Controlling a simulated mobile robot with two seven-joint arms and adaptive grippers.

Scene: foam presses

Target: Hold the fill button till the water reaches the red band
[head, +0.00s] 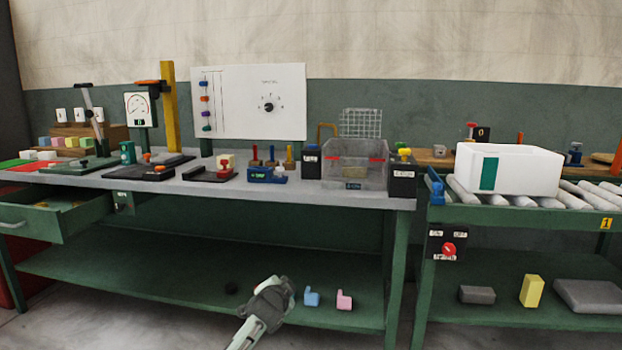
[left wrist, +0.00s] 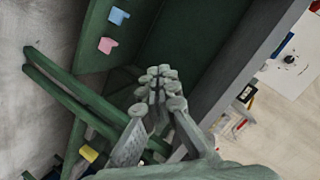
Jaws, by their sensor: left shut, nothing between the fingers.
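A clear tank (head: 356,172) stands at the right end of the green workbench, with red band marks (head: 376,159) on its wall. I cannot make out a water level in it. A dark box with a blue top button (head: 311,147) stands left of the tank, and a black box with a yellow top button (head: 404,152) stands right of it. Their labels are too small to read. My left gripper (head: 280,285) is shut and empty, low in front of the bench and below the tabletop, away from both buttons. Its closed fingers (left wrist: 155,85) show in the left wrist view. My right gripper is not in view.
A blue block (head: 312,297) and a pink block (head: 344,300) lie on the lower shelf near my gripper. The bench's front edge (head: 250,193) lies above it. An open drawer (head: 45,217) juts out at left; a roller table with a white box (head: 520,170) stands at right.

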